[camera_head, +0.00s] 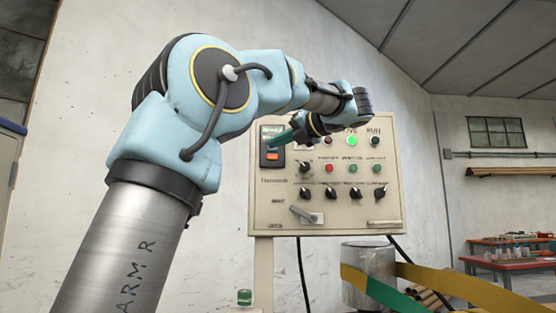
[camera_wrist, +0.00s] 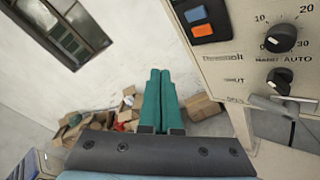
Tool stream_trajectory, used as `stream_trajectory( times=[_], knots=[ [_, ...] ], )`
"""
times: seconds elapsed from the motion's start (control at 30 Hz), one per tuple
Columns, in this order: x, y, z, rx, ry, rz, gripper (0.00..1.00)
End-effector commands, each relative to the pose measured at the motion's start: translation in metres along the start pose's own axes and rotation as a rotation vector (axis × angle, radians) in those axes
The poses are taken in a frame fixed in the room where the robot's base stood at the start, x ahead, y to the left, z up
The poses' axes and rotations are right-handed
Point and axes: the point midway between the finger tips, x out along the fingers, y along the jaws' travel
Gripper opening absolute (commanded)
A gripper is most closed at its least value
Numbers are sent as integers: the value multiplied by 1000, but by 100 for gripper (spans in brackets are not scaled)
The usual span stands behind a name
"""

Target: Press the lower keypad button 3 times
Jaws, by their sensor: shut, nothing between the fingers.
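The keypad is a dark unit at the upper left of the beige control panel (camera_head: 335,215). Its lower button is orange (camera_head: 272,156); in the wrist view the orange button (camera_wrist: 202,30) sits just below the blue upper button (camera_wrist: 195,14). Contact with the button does not show.
Black knobs, including a numbered dial (camera_wrist: 281,38), and indicator lamps with one lit green (camera_head: 351,141) cover the panel. A lever (camera_head: 302,213) sticks out low on it. A metal drum (camera_head: 369,262) with yellow and green bands stands below. Cardboard boxes (camera_wrist: 203,107) lie on the floor.

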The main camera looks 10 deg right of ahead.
Motion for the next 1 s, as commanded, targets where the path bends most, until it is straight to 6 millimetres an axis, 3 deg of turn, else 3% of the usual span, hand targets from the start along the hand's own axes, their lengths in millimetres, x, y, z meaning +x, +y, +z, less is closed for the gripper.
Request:
stream_trajectory(
  times=[0.17, 0.57, 1.0],
  knots=[
    [0, -1, -8, -8, 34, 2, 0],
    [4, -3, -4, -6, 33, 3, 0],
    [44, -29, 26, -5, 33, 3, 0]
  ],
)
